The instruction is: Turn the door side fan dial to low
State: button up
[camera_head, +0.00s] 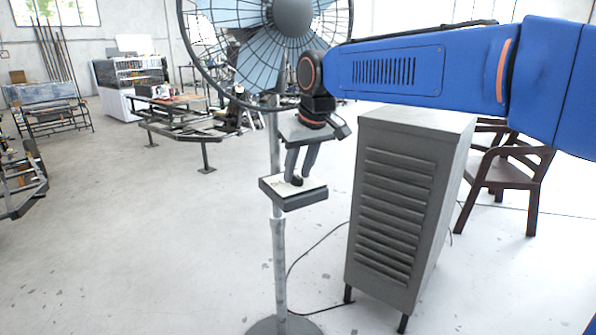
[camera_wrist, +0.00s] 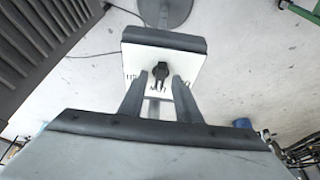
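The pedestal fan (camera_head: 292,18) stands in the middle of the head view, with a grey control box (camera_head: 294,201) on its pole. The box has a white face (camera_wrist: 190,62) with a small black dial (camera_wrist: 161,71) in its middle. Gaps show between the fingers and the dial. In the head view my gripper (camera_head: 297,181) reaches down onto the box and partly hides the dial.
A grey louvred cabinet (camera_head: 400,200) stands close to the right of the fan, with a brown chair (camera_head: 510,170) behind it. A black cable (camera_head: 305,252) lies on the floor between fan and cabinet. A metal workbench (camera_head: 180,122) is at the back left.

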jog(key=v, duration=1.7)
jog(key=s+d+f+m, duration=0.2)
jog(key=s+d+f, duration=0.6)
jog(key=f, duration=0.3)
jog(key=s+d+f+m+h, duration=0.1)
jog(key=s+d+f+m, duration=0.1)
jog(key=s+d+f, duration=0.6)
jog(key=s+d+f+m+t+h, duration=0.1)
jog(key=s+d+f+m, duration=0.1)
jog(key=s+d+f, duration=0.6)
notch_tip(320, 180, down, 7)
jog(key=shift+d+r, duration=0.1)
jog(key=shift+d, duration=0.95)
jog(key=shift+d, duration=0.1)
